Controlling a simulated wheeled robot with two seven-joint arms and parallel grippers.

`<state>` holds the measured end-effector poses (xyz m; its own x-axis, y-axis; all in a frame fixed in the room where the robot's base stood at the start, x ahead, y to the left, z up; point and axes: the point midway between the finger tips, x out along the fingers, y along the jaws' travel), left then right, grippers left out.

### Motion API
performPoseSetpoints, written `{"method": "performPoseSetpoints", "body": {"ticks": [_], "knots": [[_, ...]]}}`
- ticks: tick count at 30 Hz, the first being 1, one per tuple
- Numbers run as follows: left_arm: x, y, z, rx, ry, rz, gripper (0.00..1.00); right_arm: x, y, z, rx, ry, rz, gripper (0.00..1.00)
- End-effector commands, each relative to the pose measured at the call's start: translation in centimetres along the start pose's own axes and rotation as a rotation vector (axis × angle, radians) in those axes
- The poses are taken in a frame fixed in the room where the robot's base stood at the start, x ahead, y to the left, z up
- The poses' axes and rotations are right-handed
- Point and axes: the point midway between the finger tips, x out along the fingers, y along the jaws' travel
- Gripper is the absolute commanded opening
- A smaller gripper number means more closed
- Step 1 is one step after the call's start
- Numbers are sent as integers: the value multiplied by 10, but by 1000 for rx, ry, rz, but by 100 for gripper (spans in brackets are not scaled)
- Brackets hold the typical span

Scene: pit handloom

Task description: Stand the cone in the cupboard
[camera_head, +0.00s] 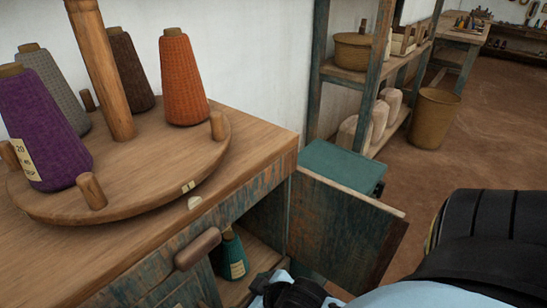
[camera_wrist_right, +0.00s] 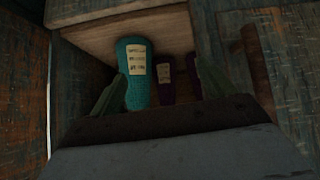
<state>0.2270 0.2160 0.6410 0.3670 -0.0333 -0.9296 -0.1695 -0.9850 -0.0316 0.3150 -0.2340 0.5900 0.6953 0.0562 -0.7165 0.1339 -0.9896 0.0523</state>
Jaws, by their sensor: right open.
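A teal cone (camera_head: 233,255) with a pale label stands upright on the cupboard floor (camera_head: 258,262), just inside the open front. In the right wrist view the teal cone (camera_wrist_right: 137,75) shows with its wide end toward the top of the picture. My right gripper (camera_wrist_right: 168,95) is open at the cupboard mouth, its fingers pointing in toward the cones; I cannot tell whether one touches the teal cone. My left gripper is not in view.
The cupboard door (camera_head: 340,235) hangs open on the right. On top, a round wooden stand (camera_head: 140,185) with a post carries purple, grey, brown and orange (camera_head: 183,80) cones. A shelf rack (camera_head: 350,75) and basket (camera_head: 436,118) stand behind.

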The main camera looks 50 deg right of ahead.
Motion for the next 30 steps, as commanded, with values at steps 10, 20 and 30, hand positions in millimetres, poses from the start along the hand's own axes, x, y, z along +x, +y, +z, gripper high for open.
{"method": "performPoseSetpoints", "body": {"ticks": [10, 20, 30], "knots": [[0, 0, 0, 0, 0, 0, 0, -83, -25, 19, -15, -340, -31, 81], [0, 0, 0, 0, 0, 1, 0, -97, -27, 24, -20, -394, -39, 81], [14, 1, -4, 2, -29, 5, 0, -82, -28, 26, -21, -423, -41, 81]]}}
